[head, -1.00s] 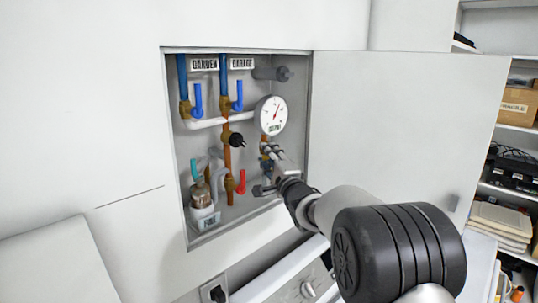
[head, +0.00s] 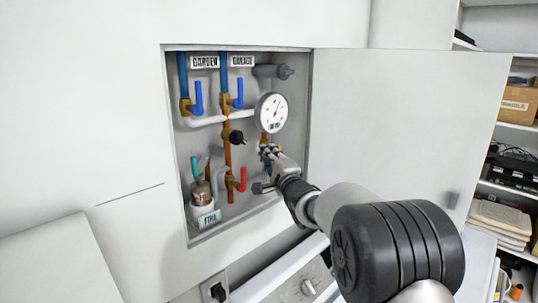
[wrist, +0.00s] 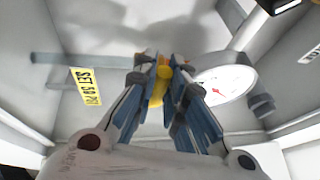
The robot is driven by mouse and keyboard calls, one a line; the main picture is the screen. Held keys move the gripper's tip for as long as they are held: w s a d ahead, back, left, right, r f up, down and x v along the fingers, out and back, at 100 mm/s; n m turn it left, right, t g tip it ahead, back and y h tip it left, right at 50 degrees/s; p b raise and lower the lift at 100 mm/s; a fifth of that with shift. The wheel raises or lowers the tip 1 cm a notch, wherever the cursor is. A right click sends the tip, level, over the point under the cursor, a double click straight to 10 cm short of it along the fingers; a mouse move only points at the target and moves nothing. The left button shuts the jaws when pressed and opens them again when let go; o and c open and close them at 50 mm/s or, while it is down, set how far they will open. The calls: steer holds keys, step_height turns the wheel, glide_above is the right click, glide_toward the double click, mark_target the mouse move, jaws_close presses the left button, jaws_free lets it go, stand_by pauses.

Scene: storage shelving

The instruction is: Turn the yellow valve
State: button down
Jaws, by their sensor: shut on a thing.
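The yellow valve (wrist: 157,88) shows in the wrist view between the two blue-and-grey fingers of my gripper (wrist: 162,66). The fingers are closed in on it from both sides and cover much of it. In the head view my gripper (head: 268,153) reaches into the open wall cabinet, just below the round pressure gauge (head: 272,112). The yellow valve cannot be made out there, behind my gripper. The gauge also shows in the wrist view (wrist: 232,78), right of the fingers.
The cabinet door (head: 400,130) stands open on the right. Blue handles (head: 198,97), a black knob (head: 237,137) and a red handle (head: 242,178) are left of my gripper. A yellow label (wrist: 86,92) hangs left of the fingers. Shelves with boxes (head: 520,103) stand far right.

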steer(key=shift+d, duration=0.1)
stand_by(0.3)
steer(key=f+n+b, duration=0.1)
steer(key=b, duration=0.2)
steer(key=shift+y, duration=0.3)
steer(key=w+d+f+n+g+y+b, duration=0.1)
steer(key=n+g+y, duration=0.1)
steer(key=n, duration=0.6)
steer(key=w+d+f+n+g+y, duration=0.1)
steer(key=n+g+y, duration=0.1)
steer(key=n+y, duration=0.3)
steer(key=w+d+f+n+g+y+b, duration=0.1)
steer(key=n+g+y, duration=0.1)
steer(key=n, duration=0.9)
steer(key=shift+n+y+b, duration=0.3)
steer(key=shift+y, duration=0.6)
steer(key=c, duration=1.7)
jaws_free()
steer(key=shift+d, duration=0.1)
steer(key=shift+o, duration=0.2)
steer(key=shift+f, duration=0.1)
